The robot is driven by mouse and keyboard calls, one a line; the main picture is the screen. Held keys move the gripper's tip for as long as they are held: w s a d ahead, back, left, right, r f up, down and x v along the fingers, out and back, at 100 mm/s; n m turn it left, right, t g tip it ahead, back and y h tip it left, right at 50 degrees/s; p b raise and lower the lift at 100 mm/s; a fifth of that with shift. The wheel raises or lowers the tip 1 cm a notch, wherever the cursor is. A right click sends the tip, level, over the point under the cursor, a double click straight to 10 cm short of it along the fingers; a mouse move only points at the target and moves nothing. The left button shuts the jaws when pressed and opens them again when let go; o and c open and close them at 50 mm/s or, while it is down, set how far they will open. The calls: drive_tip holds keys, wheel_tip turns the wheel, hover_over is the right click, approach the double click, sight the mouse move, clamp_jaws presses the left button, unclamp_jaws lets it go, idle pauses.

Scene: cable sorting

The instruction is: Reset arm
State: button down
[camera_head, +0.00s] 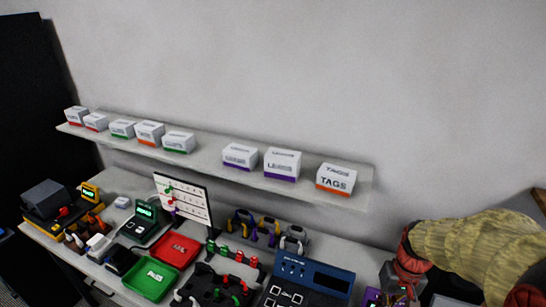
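My arm, in a yellowish sleeve with red joints, reaches in from the right edge in the head view and bends down at its left end. The wrist end, with my gripper (404,285), is low in the picture, to the right of the blue device (310,277). It is small and dark there, and its fingers cannot be made out. I cannot tell whether it holds anything or touches the bench.
A wall shelf (205,161) bears several white labelled boxes. The bench below is crowded: a red tray (190,244), a green tray (166,286), a white board (182,200), a green device (143,226), cable coils (258,230) and a black-yellow machine (50,204).

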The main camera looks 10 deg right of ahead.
drive_tip(key=s+a+r+n+t+b, duration=0.1)
drive_tip(key=s+a+r+t+b, duration=0.1)
drive_tip(key=a+r, duration=0.4)
drive_tip(key=s+a+r+n+t+h+b, duration=0.1)
drive_tip(key=s+a+r+n+t+b, duration=0.1)
drive_tip(key=a+r, duration=0.4)
drive_tip(key=a+t+b, duration=0.1)
drive_tip(key=a+t, duration=0.1)
drive_tip(key=a, duration=0.1)
drive_tip(key=shift+a+n+b, duration=0.3)
drive_tip(key=shift+b, duration=0.1)
drive_tip(key=shift+r, duration=0.15)
